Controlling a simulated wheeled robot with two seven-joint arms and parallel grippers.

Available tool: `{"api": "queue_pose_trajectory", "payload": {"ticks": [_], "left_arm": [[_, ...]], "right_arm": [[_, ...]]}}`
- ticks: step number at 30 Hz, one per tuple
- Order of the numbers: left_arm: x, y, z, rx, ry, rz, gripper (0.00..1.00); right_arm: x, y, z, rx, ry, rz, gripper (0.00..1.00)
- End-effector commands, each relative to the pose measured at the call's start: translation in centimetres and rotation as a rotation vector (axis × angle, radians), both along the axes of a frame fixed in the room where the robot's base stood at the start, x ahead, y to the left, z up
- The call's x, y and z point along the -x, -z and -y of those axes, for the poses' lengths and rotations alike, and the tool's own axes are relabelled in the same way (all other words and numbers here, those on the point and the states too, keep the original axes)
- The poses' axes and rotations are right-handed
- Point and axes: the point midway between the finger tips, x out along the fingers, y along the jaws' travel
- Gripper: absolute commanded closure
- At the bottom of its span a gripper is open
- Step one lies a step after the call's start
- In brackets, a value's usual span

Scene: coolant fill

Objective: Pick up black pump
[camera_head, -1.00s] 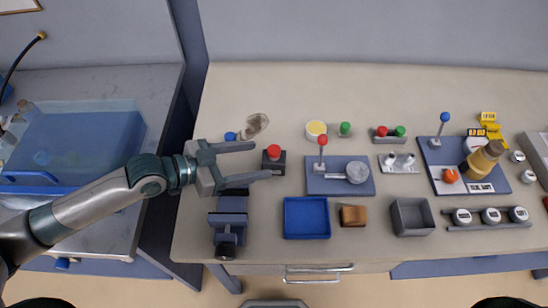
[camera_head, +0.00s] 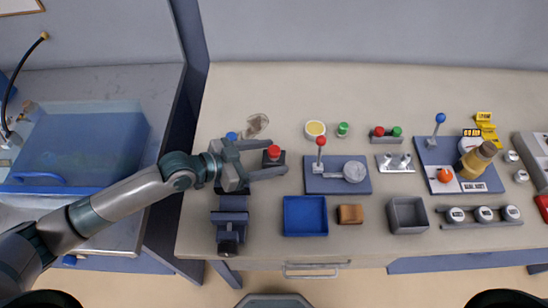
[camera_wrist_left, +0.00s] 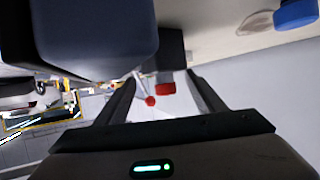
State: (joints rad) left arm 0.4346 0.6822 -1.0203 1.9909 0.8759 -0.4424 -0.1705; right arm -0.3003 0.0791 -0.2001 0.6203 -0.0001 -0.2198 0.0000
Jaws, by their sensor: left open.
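A black block with a red round top (camera_head: 273,156) stands on the bench left of centre. It is the closest match to the black pump, but I cannot be sure that it is. My left gripper (camera_head: 278,157) is open and comes in from the left, with one finger on the far side of the block and one on the near side. I cannot tell whether they touch it. In the left wrist view the black block (camera_wrist_left: 172,50) shows beyond and between the open fingers (camera_wrist_left: 161,77). My right gripper is not in view.
A dark blue vise-like device (camera_head: 230,215) stands just in front of my left gripper, and also fills the upper left of the left wrist view (camera_wrist_left: 90,35). A blue tray (camera_head: 305,233) and a lever board (camera_head: 325,187) lie to the right.

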Motion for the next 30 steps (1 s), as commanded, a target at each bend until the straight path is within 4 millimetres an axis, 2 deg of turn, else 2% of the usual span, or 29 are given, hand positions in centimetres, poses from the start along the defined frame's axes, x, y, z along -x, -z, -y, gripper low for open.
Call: {"api": "queue_pose_trajectory", "payload": {"ticks": [1,6,21,27,30], "left_arm": [[-0.3,-0.1,0.6,0.002,0.0,-0.002,0.37],[-0.8,0.6,1.6,0.002,0.0,0.001,0.37],[-0.8,0.8,1.7,0.001,0.0,0.0,0.37],[-0.8,0.8,1.6,0.001,0.001,-0.001,0.82],[-0.7,0.9,1.6,-0.001,0.0,-0.003,0.83]], "right_arm": [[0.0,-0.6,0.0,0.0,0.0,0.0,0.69],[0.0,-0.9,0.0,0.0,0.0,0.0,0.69],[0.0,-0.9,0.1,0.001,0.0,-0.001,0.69],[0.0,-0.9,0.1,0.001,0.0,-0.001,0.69],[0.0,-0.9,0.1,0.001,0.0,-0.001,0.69]]}}
